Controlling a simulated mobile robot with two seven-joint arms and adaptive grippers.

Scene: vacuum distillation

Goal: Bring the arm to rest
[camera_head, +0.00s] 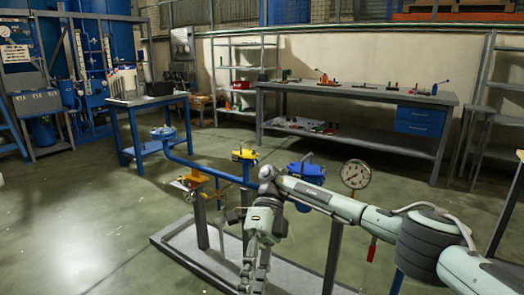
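My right arm (345,207) reaches in from the right edge over the pipe rig. Its gripper (253,280) hangs down in front of the rig, near the bottom of the view. The two fingers are apart with a narrow gap, and nothing shows between them. The tips are close to the bottom edge of the picture. My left arm and gripper are not in view.
The rig stands on a grey base frame (180,248), with a blue pipe (205,168), a yellow-topped part (244,155), a blue valve body (306,172) and a round gauge (355,174). A blue table (130,108) and long workbench (350,92) stand behind. The left floor is clear.

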